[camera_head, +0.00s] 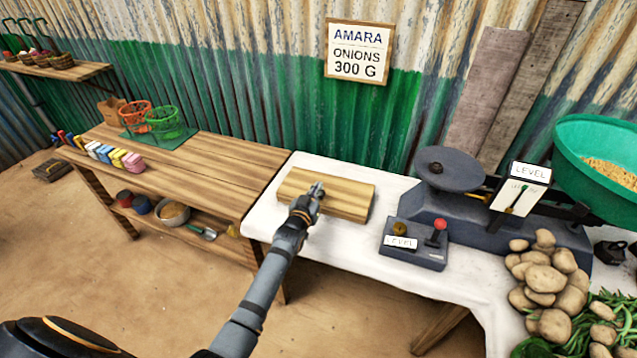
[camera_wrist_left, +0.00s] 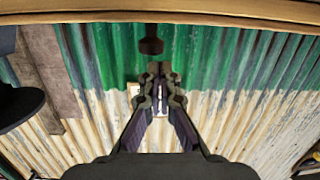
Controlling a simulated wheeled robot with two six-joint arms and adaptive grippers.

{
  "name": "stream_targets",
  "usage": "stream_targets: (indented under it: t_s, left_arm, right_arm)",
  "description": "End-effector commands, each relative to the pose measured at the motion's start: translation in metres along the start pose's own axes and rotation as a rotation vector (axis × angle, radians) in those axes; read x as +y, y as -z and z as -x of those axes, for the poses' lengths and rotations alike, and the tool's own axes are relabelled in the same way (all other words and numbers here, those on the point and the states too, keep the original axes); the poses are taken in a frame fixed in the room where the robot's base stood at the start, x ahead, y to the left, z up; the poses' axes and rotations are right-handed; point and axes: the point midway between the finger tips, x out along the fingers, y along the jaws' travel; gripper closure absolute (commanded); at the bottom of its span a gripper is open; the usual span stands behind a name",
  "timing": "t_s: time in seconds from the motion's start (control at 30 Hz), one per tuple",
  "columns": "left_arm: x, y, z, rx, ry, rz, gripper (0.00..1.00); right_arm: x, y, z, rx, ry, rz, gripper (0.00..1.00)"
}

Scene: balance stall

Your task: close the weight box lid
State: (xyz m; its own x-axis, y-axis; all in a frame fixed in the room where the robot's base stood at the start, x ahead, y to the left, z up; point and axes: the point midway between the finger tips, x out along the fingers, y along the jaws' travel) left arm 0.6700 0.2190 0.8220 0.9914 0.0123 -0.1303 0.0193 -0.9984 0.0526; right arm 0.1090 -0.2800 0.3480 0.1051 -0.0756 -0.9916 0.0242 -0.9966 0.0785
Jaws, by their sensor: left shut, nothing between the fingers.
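The wooden weight box (camera_head: 350,202) sits on the white-clothed table, and its lid looks flat, lying down over the top. Whether a thin gap is left under the lid I cannot tell. In the left wrist view, which is upside down, a wooden edge (camera_wrist_left: 230,20) runs along the top with a dark knob (camera_wrist_left: 151,42) on it. My left gripper (camera_head: 318,189) is shut and empty, over the lid in the head view. In the wrist view its fingertips (camera_wrist_left: 159,70) are close to the knob; contact is unclear. My right gripper is out of view.
Right of the box stand a dark block (camera_head: 415,255) with a red knob and a scale (camera_head: 455,210) with a green pan (camera_head: 590,140). Potatoes (camera_head: 550,285) lie at the front right. A wooden bench (camera_head: 190,170) with colored blocks and baskets adjoins at left.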

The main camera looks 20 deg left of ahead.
Motion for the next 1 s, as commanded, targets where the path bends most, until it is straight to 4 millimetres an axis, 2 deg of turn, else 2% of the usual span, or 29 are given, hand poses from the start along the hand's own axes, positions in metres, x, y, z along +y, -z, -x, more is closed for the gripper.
stream_targets:
  t_s: [0.1,0.5,1.0]
  left_arm:
    - [-0.001,-0.012,0.003,-0.001,0.0,0.0,1.0]
    - [-0.002,-0.032,0.009,-0.014,0.001,0.0,1.0]
    - [-0.002,-0.033,0.009,-0.018,0.002,0.001,1.0]
  right_arm:
    - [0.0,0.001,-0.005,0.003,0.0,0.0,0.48]
    - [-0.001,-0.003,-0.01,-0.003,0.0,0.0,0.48]
    - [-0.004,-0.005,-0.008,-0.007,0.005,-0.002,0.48]
